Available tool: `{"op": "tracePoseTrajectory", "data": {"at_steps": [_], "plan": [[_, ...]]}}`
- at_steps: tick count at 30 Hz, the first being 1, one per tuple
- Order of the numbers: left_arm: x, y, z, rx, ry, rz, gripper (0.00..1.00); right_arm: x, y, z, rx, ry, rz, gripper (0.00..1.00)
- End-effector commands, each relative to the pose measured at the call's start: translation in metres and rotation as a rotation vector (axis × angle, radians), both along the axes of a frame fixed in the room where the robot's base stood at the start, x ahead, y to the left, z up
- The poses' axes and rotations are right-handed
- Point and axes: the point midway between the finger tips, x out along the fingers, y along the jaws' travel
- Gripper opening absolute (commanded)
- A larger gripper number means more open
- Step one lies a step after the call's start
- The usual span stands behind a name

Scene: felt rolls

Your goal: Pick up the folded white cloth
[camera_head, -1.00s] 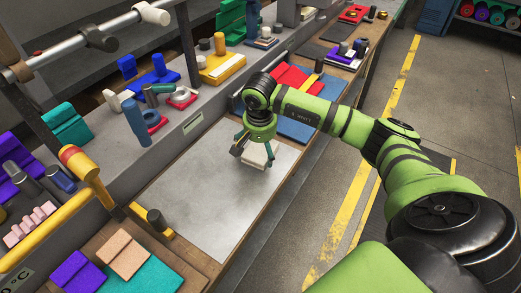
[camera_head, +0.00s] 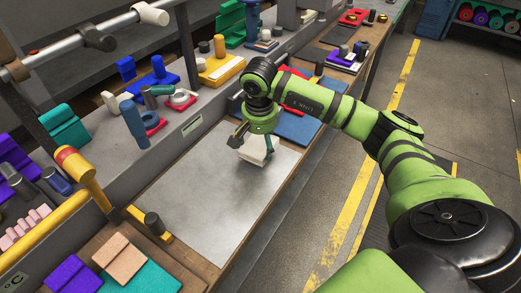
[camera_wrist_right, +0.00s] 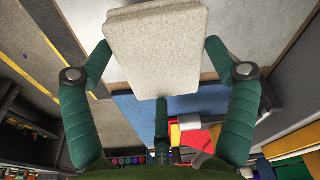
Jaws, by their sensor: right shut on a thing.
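The folded white cloth (camera_head: 254,149) is held in my right gripper (camera_head: 257,143) over the pale grey metal plate (camera_head: 210,205) on the bench. In the right wrist view the cloth (camera_wrist_right: 157,50) is a thick off-white block between the green fingers of the gripper (camera_wrist_right: 160,65), which touch or nearly touch its sides. A third finger shows below its lower edge. In the head view it appears raised above the plate, slightly tilted. My left gripper is not in view.
A blue folded cloth (camera_head: 298,126) lies beyond the plate, with red cloth (camera_head: 291,72) partly hidden behind my arm. A yellow handle bar (camera_head: 88,180) stands at the left. Orange and teal felt pieces (camera_head: 118,256) lie at the front. The plate is otherwise clear.

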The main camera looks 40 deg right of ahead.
Motion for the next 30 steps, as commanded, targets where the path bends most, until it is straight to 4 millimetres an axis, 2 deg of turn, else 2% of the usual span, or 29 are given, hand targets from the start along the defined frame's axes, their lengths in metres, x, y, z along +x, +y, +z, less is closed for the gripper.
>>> {"op": "tracePoseTrajectory", "data": {"at_steps": [1, 9, 15, 21, 30], "plan": [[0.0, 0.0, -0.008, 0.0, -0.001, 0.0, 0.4, -0.001, -0.008, 0.007, -0.005, -0.005, -0.005, 0.41], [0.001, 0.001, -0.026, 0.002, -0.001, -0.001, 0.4, -0.02, -0.067, 0.043, -0.004, -0.008, -0.008, 0.41], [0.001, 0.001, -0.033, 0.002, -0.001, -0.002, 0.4, -0.029, -0.098, 0.065, -0.002, -0.006, -0.004, 0.41], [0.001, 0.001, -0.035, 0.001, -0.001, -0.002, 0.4, -0.034, -0.111, 0.074, -0.001, -0.006, -0.002, 0.41], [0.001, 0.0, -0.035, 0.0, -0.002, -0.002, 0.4, -0.034, -0.112, 0.076, 0.0, -0.005, -0.001, 0.41]]}}
